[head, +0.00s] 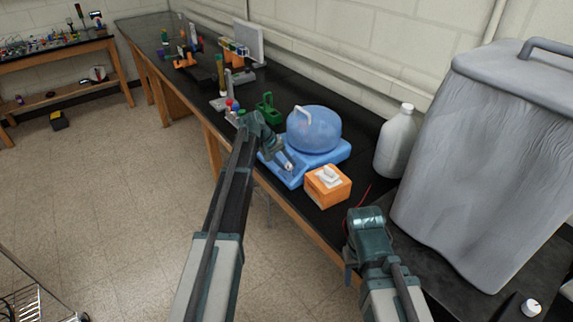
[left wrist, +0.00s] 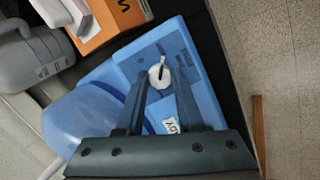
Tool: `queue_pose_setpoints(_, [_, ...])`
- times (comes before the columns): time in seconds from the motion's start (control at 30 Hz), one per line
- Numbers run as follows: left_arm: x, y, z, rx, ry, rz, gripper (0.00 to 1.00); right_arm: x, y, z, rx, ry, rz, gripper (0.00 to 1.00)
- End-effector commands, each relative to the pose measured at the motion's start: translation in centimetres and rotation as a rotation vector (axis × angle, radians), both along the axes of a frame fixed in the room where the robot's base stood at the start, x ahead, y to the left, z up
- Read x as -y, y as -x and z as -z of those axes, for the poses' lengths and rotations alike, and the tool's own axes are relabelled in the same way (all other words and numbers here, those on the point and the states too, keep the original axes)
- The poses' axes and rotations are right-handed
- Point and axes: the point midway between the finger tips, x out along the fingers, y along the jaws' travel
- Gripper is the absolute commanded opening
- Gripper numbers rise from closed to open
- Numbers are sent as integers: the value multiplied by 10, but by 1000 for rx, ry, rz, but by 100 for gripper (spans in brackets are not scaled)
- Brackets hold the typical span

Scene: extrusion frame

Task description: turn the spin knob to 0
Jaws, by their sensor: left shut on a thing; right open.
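The blue spin machine (head: 333,157) stands on the black bench with a clear blue domed lid on top. It also shows in the left wrist view (left wrist: 120,75). Its spin knob (left wrist: 158,77) is small, round and white with a dark pointer mark. The mark points roughly toward the top of the left wrist view; the scale marks are too small to read. My left gripper (head: 287,163) reaches down to the front panel. Its two fingers (left wrist: 160,80) are shut on the knob, one on each side. My right gripper (head: 351,270) is open, low at the bench's front edge, its fingers mostly hidden.
An orange box with white tissue (head: 328,187) stands close to the machine's right. A white jug (head: 396,140) and a large grey container (head: 480,150) stand further right. A green rack (head: 267,108) and several coloured items stand to the left.

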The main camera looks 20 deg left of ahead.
Motion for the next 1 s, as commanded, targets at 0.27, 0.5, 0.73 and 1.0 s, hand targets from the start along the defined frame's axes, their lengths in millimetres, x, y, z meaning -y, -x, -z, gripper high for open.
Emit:
queue_pose_setpoints(0.27, [-1,2,2,-90,111,-220,0,0,0,7,0,0,0,50])
queue_pose_setpoints(0.5, [-1,2,2,-166,210,-412,0,0,0,12,0,0,0,50])
queue_pose_setpoints(0.73, [-2,3,3,-239,303,-595,0,0,0,17,0,0,1,50])
queue_pose_setpoints(1.0, [-2,4,3,-315,401,-789,0,0,0,21,0,0,1,50])
